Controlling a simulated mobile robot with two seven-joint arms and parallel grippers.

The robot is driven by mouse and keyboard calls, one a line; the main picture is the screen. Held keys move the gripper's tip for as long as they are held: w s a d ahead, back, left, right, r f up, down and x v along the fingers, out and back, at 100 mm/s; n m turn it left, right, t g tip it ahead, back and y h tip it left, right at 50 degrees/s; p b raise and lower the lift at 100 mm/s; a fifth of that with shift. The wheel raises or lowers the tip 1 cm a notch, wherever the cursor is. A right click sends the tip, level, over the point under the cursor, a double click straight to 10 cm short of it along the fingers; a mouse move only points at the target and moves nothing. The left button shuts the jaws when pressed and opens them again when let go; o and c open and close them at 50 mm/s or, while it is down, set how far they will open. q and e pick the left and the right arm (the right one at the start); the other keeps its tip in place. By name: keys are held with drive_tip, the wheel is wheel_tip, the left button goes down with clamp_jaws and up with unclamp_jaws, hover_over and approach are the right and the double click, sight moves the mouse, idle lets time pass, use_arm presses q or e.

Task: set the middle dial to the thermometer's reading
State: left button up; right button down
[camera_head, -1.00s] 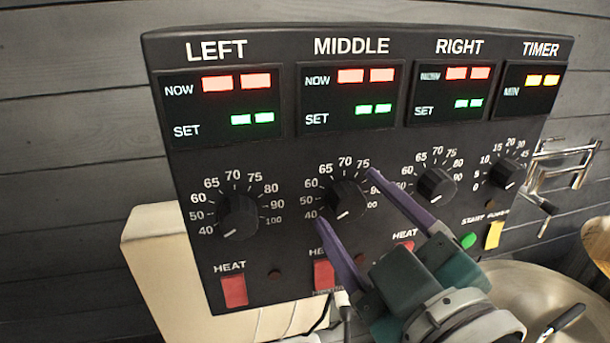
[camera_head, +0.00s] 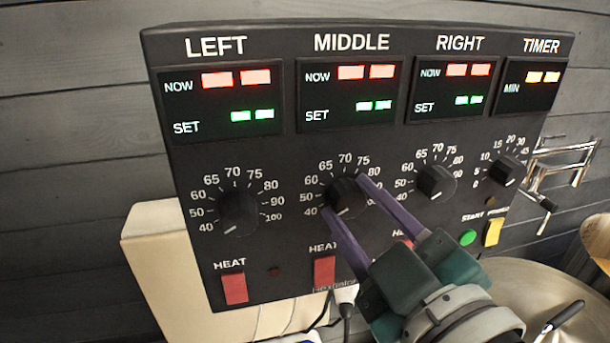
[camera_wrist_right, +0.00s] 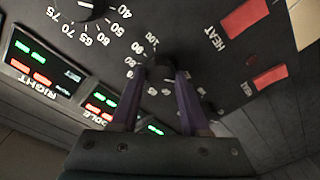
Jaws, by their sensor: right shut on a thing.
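The dark control panel (camera_head: 300,170) carries LEFT, MIDDLE, RIGHT and TIMER sections. The black middle dial (camera_head: 345,196) sits under the MIDDLE display (camera_head: 349,94), and its pale pointer mark aims to the lower left, near the low end of its scale. My right gripper (camera_head: 346,197) has its purple fingers on either side of this dial and is shut on it. In the right wrist view the dial (camera_wrist_right: 160,72) shows between the fingertips. The display bars show no readable digits. No thermometer can be made out. My left gripper is not in view.
The left dial (camera_head: 238,213), right dial (camera_head: 437,183) and timer dial (camera_head: 504,171) flank the middle one. Red heat switches (camera_head: 324,270) sit below, close to my fingers. A green start button (camera_head: 468,237), yellow switch (camera_head: 493,232), metal tap (camera_head: 560,165) and large pan (camera_head: 530,290) are at right.

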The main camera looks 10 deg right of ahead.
drive_tip(key=shift+m, duration=0.3)
drive_tip(key=m, duration=0.5)
drive_tip(key=m+b, duration=0.1)
drive_tip(key=m, duration=0.6)
drive_tip(key=shift+d+f+t, duration=0.1)
drive_tip(key=shift+t, duration=0.3)
drive_tip(key=m+h, duration=0.1)
drive_tip(key=m, duration=0.5)
drive_tip(key=shift+b, duration=0.35)
drive_tip(key=m, duration=0.4)
drive_tip(key=shift+h, duration=0.4)
drive_tip(key=shift+f+m, duration=0.1)
drive_tip(key=shift+m, duration=1.1)
